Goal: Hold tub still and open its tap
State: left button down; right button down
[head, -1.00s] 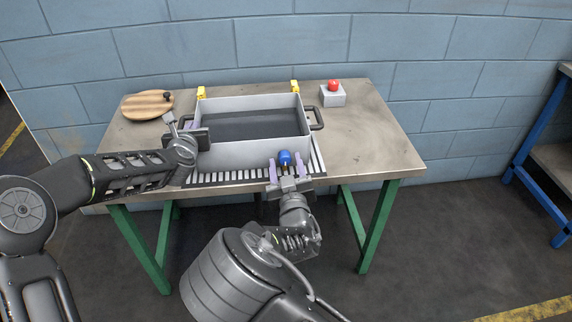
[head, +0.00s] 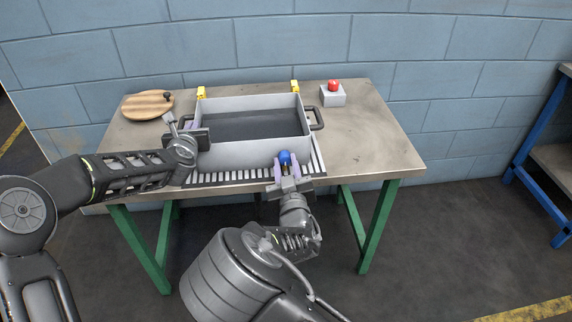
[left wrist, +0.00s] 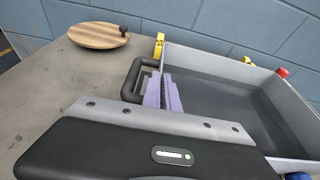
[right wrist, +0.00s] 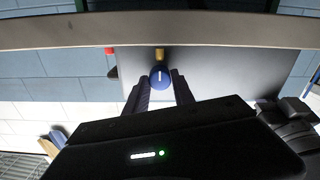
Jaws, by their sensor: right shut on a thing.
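The grey tub (head: 250,152) with dark contents sits on the workbench. Its tap has a blue knob (head: 285,157) on the front wall. My right gripper (head: 287,166) is shut on the knob, one finger on each side. In the right wrist view the knob (right wrist: 159,76) carries a white mark, upright in the picture, and a brass stem shows behind it. My left gripper (head: 196,133) is at the tub's left wall. In the left wrist view its purple fingers (left wrist: 163,92) are by that wall, next to the black handle (left wrist: 136,78); their grip is unclear.
The tub stands over a slatted black-and-white strip (head: 222,178) on the bench (head: 375,140). A round wooden board (head: 146,105) lies at the left, and a red button on a grey box (head: 332,98) at the right. The bench's right side is clear.

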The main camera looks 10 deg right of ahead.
jog(key=shift+n, duration=0.4)
jog(key=n, duration=0.3)
jog(key=shift+n, duration=0.3)
jog(key=n, duration=0.4)
jog(key=shift+f, duration=0.1)
jog(key=n, duration=0.5)
jog(key=shift+n, duration=2.3)
jog(key=c, duration=1.1)
grip_release()
jog(key=shift+o, duration=0.2)
